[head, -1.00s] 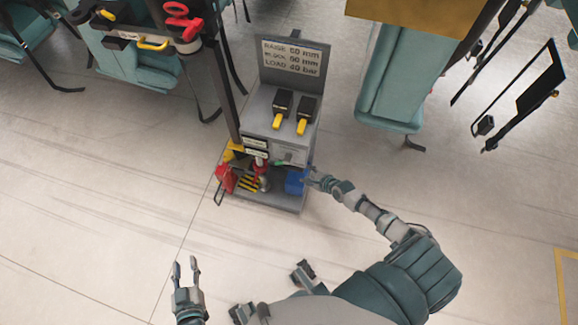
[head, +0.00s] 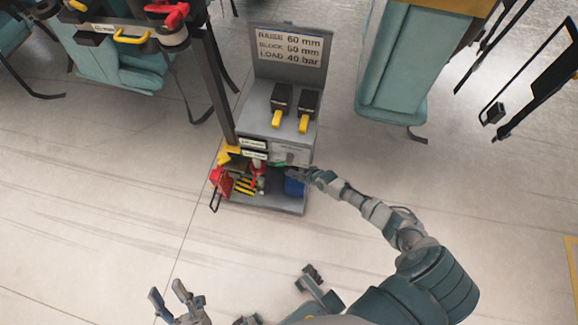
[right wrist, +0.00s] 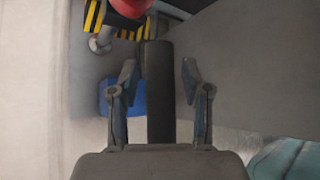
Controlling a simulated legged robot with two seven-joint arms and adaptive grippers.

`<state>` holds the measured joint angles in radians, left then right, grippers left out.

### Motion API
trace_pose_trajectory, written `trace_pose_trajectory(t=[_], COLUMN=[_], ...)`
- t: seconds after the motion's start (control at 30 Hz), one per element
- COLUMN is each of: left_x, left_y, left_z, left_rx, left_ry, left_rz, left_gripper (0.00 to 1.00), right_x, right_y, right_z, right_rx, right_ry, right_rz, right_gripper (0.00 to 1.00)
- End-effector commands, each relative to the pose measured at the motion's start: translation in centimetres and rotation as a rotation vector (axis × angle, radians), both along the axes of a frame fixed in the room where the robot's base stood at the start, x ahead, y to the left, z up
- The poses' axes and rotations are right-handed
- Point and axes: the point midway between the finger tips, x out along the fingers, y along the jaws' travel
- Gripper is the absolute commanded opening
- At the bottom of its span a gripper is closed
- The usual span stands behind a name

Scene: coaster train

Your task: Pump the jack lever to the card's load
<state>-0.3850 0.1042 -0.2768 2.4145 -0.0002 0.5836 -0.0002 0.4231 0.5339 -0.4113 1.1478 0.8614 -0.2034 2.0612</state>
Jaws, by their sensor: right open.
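The card (head: 289,47) on the cart's back panel reads RAISE 60 mm, LOAD 40 bar and a middle line that seems to say BLOCK 50 mm. The red jack (head: 257,168) stands in the cart's lower bay, partly hidden. My right gripper (head: 297,174) is at the bay's right side. In the right wrist view its open fingers (right wrist: 158,75) stand either side of a dark upright bar (right wrist: 160,100), possibly the jack lever; contact is unclear. A red part (right wrist: 130,6) is at the top. My left gripper (head: 167,294) is open and empty above the floor.
The grey cart (head: 258,118) carries two black boxes with yellow handles. A blue block (head: 293,187) and yellow-black striped pieces (head: 245,187) are in the lower bay; a red item (head: 220,180) is at its left. Teal seats stand behind; the floor in front is clear.

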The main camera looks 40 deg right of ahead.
Motion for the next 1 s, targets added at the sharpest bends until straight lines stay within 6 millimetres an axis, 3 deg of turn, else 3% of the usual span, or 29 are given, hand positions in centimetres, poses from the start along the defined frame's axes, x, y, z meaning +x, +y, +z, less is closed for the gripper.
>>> trace_pose_trajectory(t=[0.37, 0.5, 0.57, 0.87, 1.0], left_x=[-0.4, -0.2, -0.2, -0.1, 0.4], left_y=[0.1, 0.1, 0.1, 0.0, -0.1], left_z=[0.3, 0.2, 0.2, 0.4, -0.3], left_rx=[-0.011, -0.01, -0.009, -0.006, 0.011], left_ry=[-0.031, -0.029, -0.03, -0.022, 0.034], left_rz=[0.001, 0.001, 0.001, 0.001, -0.001], left_gripper=[0.39, 0.39, 0.39, 0.39, 0.39], right_x=[0.2, 0.2, 0.2, -0.1, -1.5], right_y=[0.0, 0.0, 0.0, 0.6, 2.3], right_z=[-0.1, -0.1, -0.1, -0.6, -2.6], right_rx=[0.0, 0.0, 0.0, -0.015, -0.099], right_ry=[0.0, 0.0, 0.0, -0.016, -0.089], right_rz=[0.0, 0.0, 0.0, 0.0, -0.001], right_gripper=[0.45, 0.1, 0.0, 0.0, 0.0])
